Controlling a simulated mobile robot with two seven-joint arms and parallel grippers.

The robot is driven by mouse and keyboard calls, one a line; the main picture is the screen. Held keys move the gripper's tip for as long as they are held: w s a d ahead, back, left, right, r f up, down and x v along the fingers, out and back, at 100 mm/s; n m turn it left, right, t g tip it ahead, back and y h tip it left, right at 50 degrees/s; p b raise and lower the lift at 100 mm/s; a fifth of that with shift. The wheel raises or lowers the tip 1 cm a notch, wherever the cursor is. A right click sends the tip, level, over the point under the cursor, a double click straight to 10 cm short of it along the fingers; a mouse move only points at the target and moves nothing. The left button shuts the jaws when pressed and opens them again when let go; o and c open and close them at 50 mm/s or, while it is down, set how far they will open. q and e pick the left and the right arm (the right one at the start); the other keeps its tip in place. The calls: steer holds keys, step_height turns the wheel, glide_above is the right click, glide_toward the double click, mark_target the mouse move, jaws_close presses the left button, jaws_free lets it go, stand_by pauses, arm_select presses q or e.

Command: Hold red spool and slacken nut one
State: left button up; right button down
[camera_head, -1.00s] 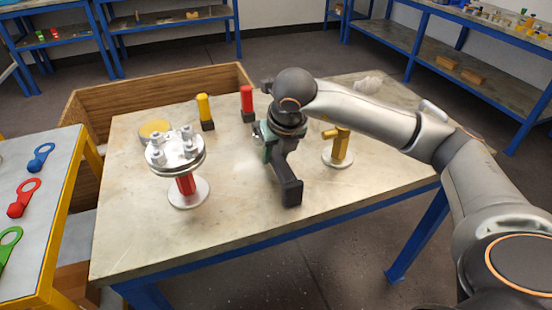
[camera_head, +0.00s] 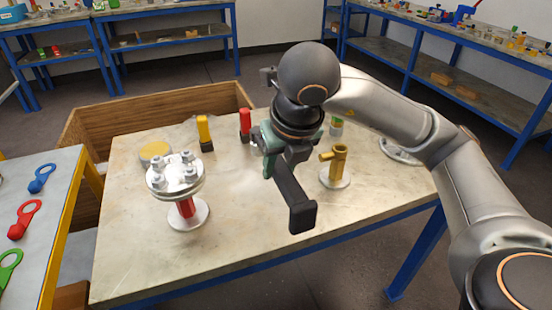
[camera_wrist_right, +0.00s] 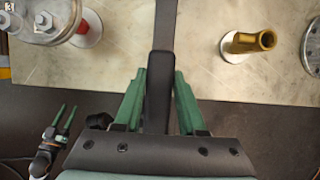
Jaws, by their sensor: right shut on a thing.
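The red spool (camera_head: 186,208) stands upright on a round silver base on the table, under a silver flange (camera_head: 176,178) with several bolts and nuts on top. Which nut is nut one I cannot tell. The flange also shows at the top left of the right wrist view (camera_wrist_right: 45,22). My right gripper (camera_head: 275,150) is shut on a black bar-shaped tool (camera_head: 292,198), held above the table right of the flange and apart from it. In the right wrist view its green fingers clasp the tool (camera_wrist_right: 158,90). My left gripper (camera_wrist_right: 60,122) shows there at lower left, fingers apart and empty.
A yellow block (camera_head: 204,132) and a red block (camera_head: 245,124) stand at the back. Blue, red and green wrenches (camera_head: 24,219) lie on the left side table. The front of the table (camera_head: 235,235) is clear.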

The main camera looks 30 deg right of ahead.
mark_target(282, 181)
steer(key=s, duration=0.1)
steer(key=s+a+r+p, duration=0.1)
steer(key=s+r, duration=0.1)
steer(key=shift+s+a, duration=0.25)
steer(key=shift+a, duration=0.15)
steer(key=shift+s+a+r, duration=0.1)
steer(key=shift+s+a, duration=0.1)
steer(key=shift+s, duration=0.2)
